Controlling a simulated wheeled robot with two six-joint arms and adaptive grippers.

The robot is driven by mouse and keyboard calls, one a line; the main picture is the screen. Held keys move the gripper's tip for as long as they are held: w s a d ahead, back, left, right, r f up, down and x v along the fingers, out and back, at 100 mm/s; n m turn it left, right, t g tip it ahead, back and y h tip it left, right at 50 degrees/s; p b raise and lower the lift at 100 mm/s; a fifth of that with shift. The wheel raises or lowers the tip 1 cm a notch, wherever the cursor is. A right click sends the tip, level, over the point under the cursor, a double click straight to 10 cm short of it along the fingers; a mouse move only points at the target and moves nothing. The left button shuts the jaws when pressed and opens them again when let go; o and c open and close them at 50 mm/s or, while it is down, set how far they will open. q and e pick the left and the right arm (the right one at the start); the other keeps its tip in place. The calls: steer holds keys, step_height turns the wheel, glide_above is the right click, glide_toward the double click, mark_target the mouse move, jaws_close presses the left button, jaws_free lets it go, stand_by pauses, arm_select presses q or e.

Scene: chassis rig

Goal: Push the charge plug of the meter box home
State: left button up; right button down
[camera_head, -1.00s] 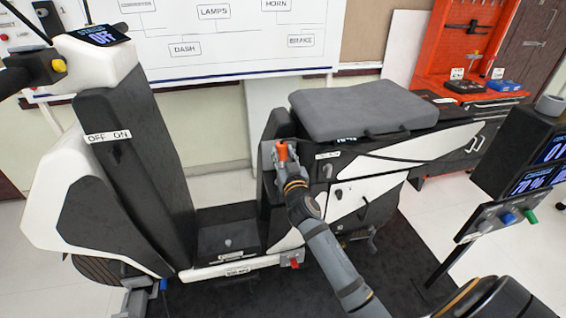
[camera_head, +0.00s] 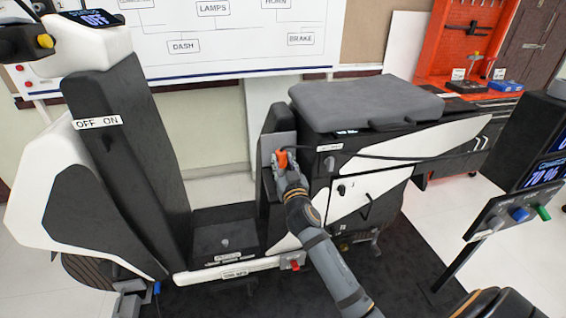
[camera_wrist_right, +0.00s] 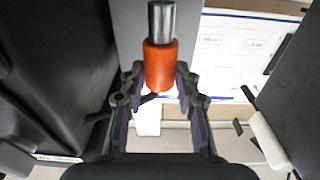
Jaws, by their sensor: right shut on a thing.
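My right gripper (camera_head: 286,168) is shut on an orange plug (camera_head: 282,157) in front of the scooter's seat. In the right wrist view, the fingers (camera_wrist_right: 160,85) flank the plug's orange body (camera_wrist_right: 160,64), and its bare metal tip (camera_wrist_right: 161,20) points away from the palm. A grey plate (camera_head: 284,140) stands close behind the plug; I cannot tell whether the tip touches it. A dark meter box (camera_head: 524,150) with lit screens, one reading 70 %, stands at the right edge, partly cut off. My left gripper is out of view.
The black and white scooter (camera_head: 130,165) fills the left and middle. A black cable (camera_head: 400,158) crosses its side below the grey seat (camera_head: 355,102). A post-mounted panel (camera_head: 510,212) with blue and green knobs stands right. Dark mat (camera_head: 390,275) lies below.

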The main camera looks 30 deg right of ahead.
mark_target(282, 171)
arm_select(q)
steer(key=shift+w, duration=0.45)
arm_select(e)
steer(key=shift+f, duration=0.2)
arm_select(q)
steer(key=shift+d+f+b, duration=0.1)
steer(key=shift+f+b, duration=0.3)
steer(key=shift+b, duration=0.15)
stand_by(1.0)
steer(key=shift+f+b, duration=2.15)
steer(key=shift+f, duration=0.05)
arm_select(e)
steer(key=shift+f, duration=2.1)
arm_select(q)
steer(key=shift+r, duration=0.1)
arm_select(e)
steer(key=c, duration=0.9)
jaws_free()
steer(key=r+v, duration=0.1)
steer(key=v, duration=1.1)
steer(key=shift+f, duration=0.4)
